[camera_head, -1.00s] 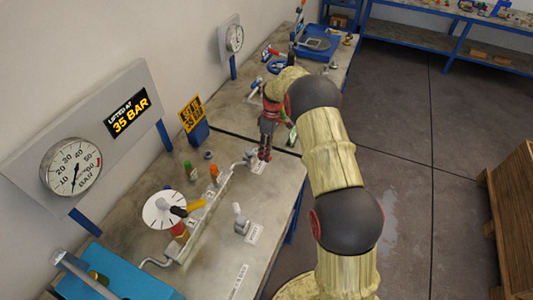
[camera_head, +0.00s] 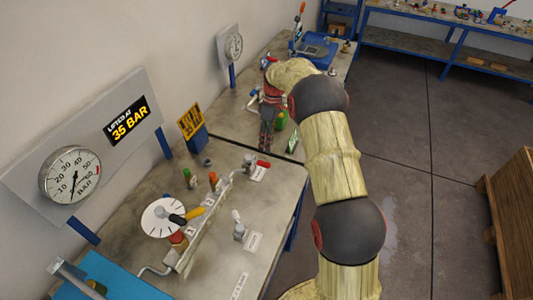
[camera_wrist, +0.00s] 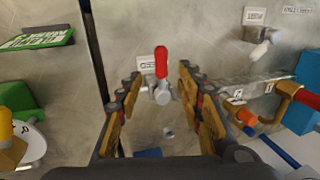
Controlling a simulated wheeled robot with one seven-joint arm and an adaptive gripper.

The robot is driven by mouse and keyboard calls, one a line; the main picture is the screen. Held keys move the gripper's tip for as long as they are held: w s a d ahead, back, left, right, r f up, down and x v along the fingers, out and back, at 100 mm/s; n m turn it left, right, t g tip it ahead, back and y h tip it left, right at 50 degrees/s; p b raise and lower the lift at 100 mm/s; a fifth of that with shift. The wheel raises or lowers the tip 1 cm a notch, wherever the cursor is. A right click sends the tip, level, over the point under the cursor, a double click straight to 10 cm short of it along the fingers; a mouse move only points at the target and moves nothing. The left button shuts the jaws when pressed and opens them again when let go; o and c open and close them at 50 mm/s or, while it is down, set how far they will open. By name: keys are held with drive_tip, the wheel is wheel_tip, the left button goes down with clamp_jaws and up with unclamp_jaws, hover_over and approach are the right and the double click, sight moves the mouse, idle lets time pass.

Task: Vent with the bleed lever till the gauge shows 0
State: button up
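The round gauge (camera_head: 71,175) on the wall panel has its needle pointing steeply down, at the low end below the 10 mark; the exact reading is too small to tell. A small valve with a red lever (camera_head: 263,163) stands on the bench beside a white label. The lever also shows in the wrist view (camera_wrist: 161,62), where the label is too small to read. My gripper (camera_head: 267,147) is behind and above this lever. In the wrist view, its fingers (camera_wrist: 160,82) are spread, with the red lever between and beyond them, apparently untouched.
A second valve with a pale lever (camera_head: 238,221) stands nearer on the bench. A white dial with a yellow-and-black handle (camera_head: 187,214), green and orange-topped fittings (camera_head: 200,179) and a pipe lie left. A yellow sign (camera_head: 191,119) stands behind. A panel reads "LIFTED AT 35 BAR" (camera_head: 128,117).

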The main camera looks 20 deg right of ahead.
drive_tip(key=shift+v, duration=1.65)
drive_tip(key=s+f+m, duration=0.3)
drive_tip(key=s+m, duration=0.2)
drive_tip(key=m, duration=0.1)
drive_tip(key=s+a+r+m+t+b, duration=0.1)
drive_tip(key=s+a+r, duration=0.3)
drive_tip(key=s, duration=0.7)
drive_tip(key=s+a+r+m+t+h+b, duration=0.1)
drive_tip(key=s+a+r+t+b, duration=0.2)
drive_tip(key=s+r, duration=0.4)
drive_tip(key=s+a+r+m+t+h+b, duration=0.1)
drive_tip(key=s+a+r+t+b, duration=0.2)
drive_tip(key=s, duration=1.3)
wheel_tip(320, 180, up, 2)
drive_tip(key=shift+a+r+t, duration=0.2)
drive_tip(key=shift+a+t, duration=0.2)
drive_tip(key=shift+a, duration=0.7)
